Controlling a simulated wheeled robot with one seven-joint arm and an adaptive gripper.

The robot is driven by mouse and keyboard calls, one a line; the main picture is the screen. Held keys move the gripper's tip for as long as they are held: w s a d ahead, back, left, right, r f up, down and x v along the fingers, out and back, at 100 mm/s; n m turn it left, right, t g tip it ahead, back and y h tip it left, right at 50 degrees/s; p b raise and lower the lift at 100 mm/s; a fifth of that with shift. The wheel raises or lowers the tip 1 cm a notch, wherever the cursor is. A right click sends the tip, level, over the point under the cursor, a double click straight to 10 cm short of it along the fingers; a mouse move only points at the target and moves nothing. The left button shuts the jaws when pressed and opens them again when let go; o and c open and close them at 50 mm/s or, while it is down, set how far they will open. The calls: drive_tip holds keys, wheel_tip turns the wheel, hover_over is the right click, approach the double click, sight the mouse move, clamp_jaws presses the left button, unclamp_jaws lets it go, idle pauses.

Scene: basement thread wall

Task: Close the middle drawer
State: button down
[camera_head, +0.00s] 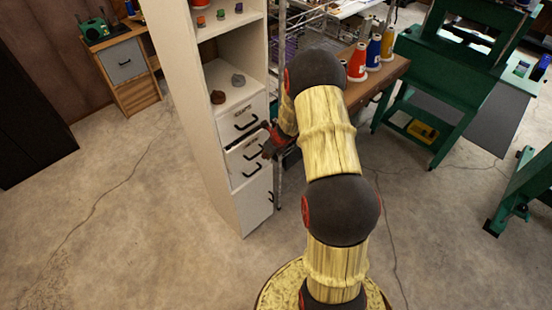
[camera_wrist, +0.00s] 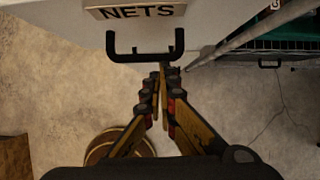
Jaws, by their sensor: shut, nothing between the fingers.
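A tall white cabinet (camera_head: 192,110) holds a column of drawers with black bar handles. The middle drawer (camera_head: 240,160) appears to stand slightly out, with a dark gap along its top edge. The top drawer (camera_head: 238,112) above it looks flush. My gripper (camera_head: 267,150) is at the right side of the middle drawer's front, partly hidden by my arm.
A wire rack (camera_head: 283,50) stands close to the cabinet's right side. A wooden table with thread cones (camera_head: 357,62) and a green machine (camera_head: 445,70) are to the right. The concrete floor (camera_head: 110,220) left and front of the cabinet is clear.

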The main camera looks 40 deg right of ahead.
sight(260, 152)
drive_tip(key=shift+w+a+p, duration=0.1)
drive_tip(key=shift+w+p, duration=0.65)
drive_tip(key=shift+w, duration=0.85)
